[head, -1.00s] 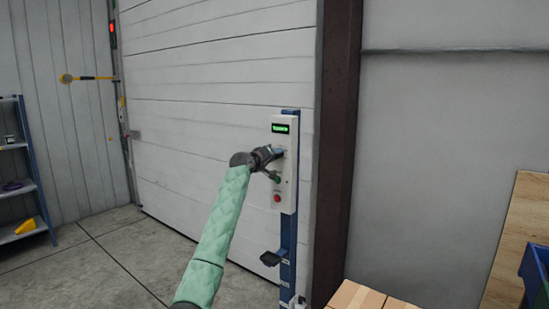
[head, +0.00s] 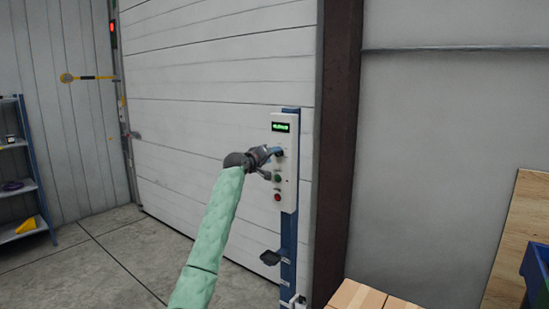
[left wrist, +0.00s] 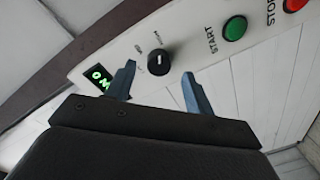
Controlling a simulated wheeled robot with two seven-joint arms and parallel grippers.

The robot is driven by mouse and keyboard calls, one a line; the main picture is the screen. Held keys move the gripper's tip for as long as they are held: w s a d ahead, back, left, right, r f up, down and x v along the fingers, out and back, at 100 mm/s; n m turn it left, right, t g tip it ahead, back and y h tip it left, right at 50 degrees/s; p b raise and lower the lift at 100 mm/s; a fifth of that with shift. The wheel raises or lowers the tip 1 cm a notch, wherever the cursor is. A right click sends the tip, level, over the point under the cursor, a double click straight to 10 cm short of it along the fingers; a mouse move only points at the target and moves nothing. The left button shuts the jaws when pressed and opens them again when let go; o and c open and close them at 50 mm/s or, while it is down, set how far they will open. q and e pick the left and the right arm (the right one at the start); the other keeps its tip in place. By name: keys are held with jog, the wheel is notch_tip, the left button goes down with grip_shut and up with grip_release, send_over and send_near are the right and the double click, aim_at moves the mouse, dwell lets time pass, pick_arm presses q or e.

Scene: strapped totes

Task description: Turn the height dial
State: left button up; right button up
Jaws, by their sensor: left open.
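The height dial (left wrist: 159,61) is a round black knob with a white mark, on a white control panel (head: 288,192). In the left wrist view it lies beyond and between the two blue-grey fingertips of my left gripper (left wrist: 158,82), which is open and empty. A gap shows between the fingers and the dial in that view. In the head view my left gripper (head: 272,163) is at the panel's left side, at dial height. My right gripper is not in view.
Below the dial are a green START button (head: 278,178) and a red stop button (head: 277,197). The panel is on a blue post (head: 289,250) with a black pedal-like part (head: 271,257). Cardboard boxes (head: 357,297) stand at the lower right; a shelf (head: 22,180) is far left.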

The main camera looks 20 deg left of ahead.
pick_arm(q)
jog(key=v, duration=0.4)
jog(key=shift+s+a+b, duration=0.15)
jog(key=shift+s+b, duration=0.2)
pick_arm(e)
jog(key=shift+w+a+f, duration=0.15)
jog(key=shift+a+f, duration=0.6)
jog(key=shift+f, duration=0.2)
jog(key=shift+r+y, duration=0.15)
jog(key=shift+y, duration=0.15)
